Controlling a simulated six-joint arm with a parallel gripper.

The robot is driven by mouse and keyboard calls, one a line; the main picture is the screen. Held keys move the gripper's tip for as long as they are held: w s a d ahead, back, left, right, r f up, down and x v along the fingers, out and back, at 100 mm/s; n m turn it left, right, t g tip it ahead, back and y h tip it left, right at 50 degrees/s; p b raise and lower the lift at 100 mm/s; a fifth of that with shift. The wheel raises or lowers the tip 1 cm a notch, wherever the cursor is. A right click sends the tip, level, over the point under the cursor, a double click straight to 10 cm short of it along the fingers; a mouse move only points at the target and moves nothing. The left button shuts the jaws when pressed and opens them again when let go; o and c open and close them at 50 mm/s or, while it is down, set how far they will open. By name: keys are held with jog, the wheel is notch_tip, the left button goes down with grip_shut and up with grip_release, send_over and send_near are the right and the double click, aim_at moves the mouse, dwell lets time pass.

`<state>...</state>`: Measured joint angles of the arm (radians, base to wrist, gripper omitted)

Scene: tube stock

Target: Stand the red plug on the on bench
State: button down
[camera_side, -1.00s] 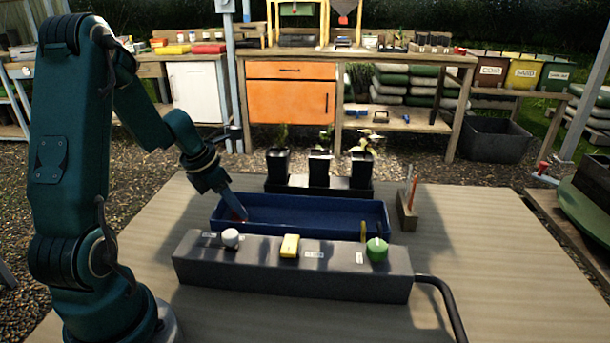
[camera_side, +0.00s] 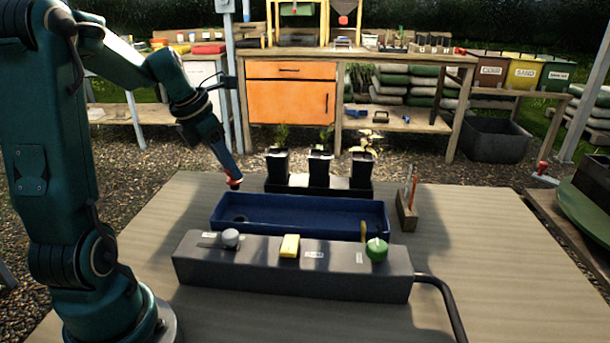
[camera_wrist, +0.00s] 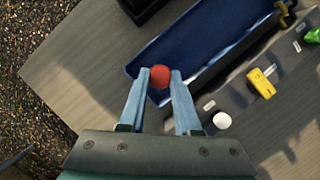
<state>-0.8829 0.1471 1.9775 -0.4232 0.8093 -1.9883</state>
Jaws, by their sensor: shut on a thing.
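My gripper (camera_side: 234,182) is shut on the red plug (camera_side: 233,183) and holds it in the air at the left end of the blue tray (camera_side: 300,230). In the wrist view the red plug (camera_wrist: 159,77) sits between the tips of both fingers, over the tray's near corner. The bench (camera_side: 480,260) is a grey-brown wooden top under the tray, with its bare surface also in the wrist view (camera_wrist: 85,75). The underside of the plug is hard to make out.
A dark grey box (camera_side: 270,275) with a white plug (camera_side: 230,238), a yellow plug (camera_side: 290,246) and a green plug (camera_side: 377,250) stands in front of the tray. Potted plants (camera_side: 320,163) stand behind it. A small wooden holder (camera_side: 406,212) stands to the right. The bench's right side is largely clear.

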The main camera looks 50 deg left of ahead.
jog(key=shift+w+a+r, duration=0.2)
jog(key=shift+r, duration=0.25)
jog(key=w+a+f, duration=0.2)
jog(key=w+a, duration=0.2)
jog(key=a, duration=0.7)
jog(key=shift+s+a+f, duration=0.1)
jog(key=shift+s+f, duration=0.1)
jog(key=shift+f, duration=2.05)
jog(key=shift+s+f, duration=0.15)
jog(key=shift+f, duration=2.05)
jog(key=shift+f, duration=0.1)
jog(key=c, duration=0.6)
grip_release()
